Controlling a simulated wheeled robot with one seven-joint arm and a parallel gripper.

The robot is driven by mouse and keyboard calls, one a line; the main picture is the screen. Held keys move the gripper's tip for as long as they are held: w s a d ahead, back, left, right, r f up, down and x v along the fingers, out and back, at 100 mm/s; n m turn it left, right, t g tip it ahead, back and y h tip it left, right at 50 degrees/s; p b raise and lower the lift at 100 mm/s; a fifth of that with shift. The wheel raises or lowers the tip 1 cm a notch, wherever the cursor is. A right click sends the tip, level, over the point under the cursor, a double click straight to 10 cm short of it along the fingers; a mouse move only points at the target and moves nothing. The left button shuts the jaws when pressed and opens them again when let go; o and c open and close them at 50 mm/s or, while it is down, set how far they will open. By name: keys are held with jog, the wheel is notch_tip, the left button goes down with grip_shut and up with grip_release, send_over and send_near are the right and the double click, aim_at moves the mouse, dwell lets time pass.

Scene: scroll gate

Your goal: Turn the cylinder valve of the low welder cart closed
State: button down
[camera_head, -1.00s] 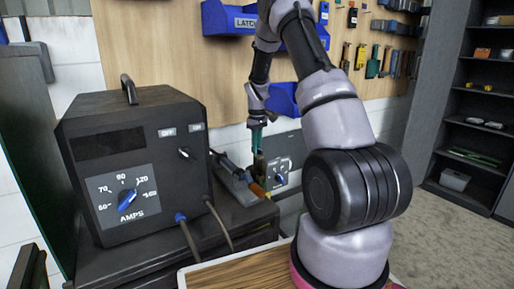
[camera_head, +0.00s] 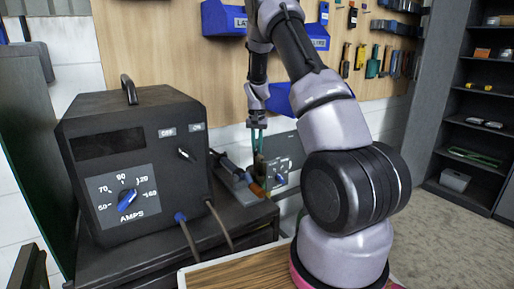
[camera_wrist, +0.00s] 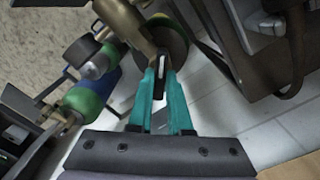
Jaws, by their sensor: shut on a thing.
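My gripper (camera_wrist: 161,78) points down, with its teal fingers shut on a thin dark piece of the cylinder valve, apparently its handle. The brass-brown valve body (camera_wrist: 127,22) lies just beyond the fingertips in the wrist view. In the head view my gripper (camera_head: 258,142) is behind and right of the large welder, over a small brownish valve (camera_head: 260,168). The fingers hide most of the held handle, so its exact angle is unclear. A round dark olive shape (camera_wrist: 172,42) lies under the fingertips; it may be the cylinder top.
A dark welder (camera_head: 135,160) with a blue AMPS knob stands left on a dark cabinet. An orange-handled tool (camera_head: 257,190) and a grey panel with a blue dial (camera_head: 281,172) are close to my gripper. Green and blue cylinders (camera_wrist: 88,100) appear left in the wrist view.

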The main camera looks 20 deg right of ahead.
aim_at(257, 148)
jog(key=m, duration=0.4)
jog(key=shift+m, duration=2.6)
jog(key=c, duration=0.8)
grip_release()
jog(key=shift+c, duration=0.2)
jog(key=shift+r, duration=0.1)
notch_tip(257, 148, up, 11)
jog(key=shift+f, duration=0.2)
